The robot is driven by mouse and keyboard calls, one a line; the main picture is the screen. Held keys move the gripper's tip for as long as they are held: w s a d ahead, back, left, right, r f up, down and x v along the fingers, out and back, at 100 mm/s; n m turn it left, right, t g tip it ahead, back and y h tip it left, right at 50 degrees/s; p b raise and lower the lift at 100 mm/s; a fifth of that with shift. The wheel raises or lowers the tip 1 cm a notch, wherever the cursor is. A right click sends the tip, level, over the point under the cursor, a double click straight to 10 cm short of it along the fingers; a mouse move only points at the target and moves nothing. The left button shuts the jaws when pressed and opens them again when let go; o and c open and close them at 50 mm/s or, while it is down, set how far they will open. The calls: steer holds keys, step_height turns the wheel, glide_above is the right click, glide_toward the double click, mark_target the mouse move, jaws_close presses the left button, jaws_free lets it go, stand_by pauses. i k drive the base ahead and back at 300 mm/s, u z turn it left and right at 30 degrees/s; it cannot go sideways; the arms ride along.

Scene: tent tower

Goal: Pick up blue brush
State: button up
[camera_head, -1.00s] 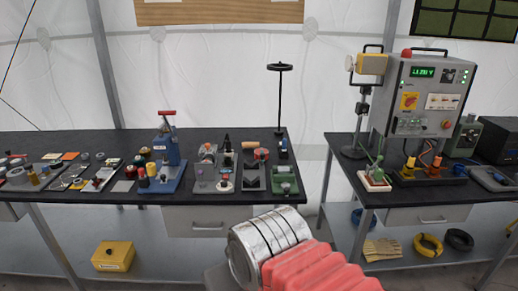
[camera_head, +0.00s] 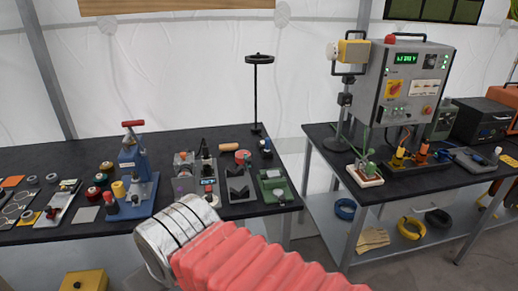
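I cannot make out a blue brush for certain in this view. A small item with blue on it (camera_head: 266,148) stands at the back right corner of the left bench (camera_head: 60,151), too small to identify. My arm, with a silver ringed section and red ribbed sleeve, reaches up from the bottom in front of the bench's front edge. My gripper's fingers do not show.
The left bench holds a blue press with a red handle (camera_head: 133,165), a green device (camera_head: 273,187) and several small parts. A black stand (camera_head: 257,95) rises at its back. A gap separates it from the right bench (camera_head: 322,136), which bears a grey control box (camera_head: 405,85).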

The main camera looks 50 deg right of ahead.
mark_target(267, 150)
steer(key=z, duration=0.5)
steer(key=i, duration=0.9)
steer(key=z, duration=0.7)
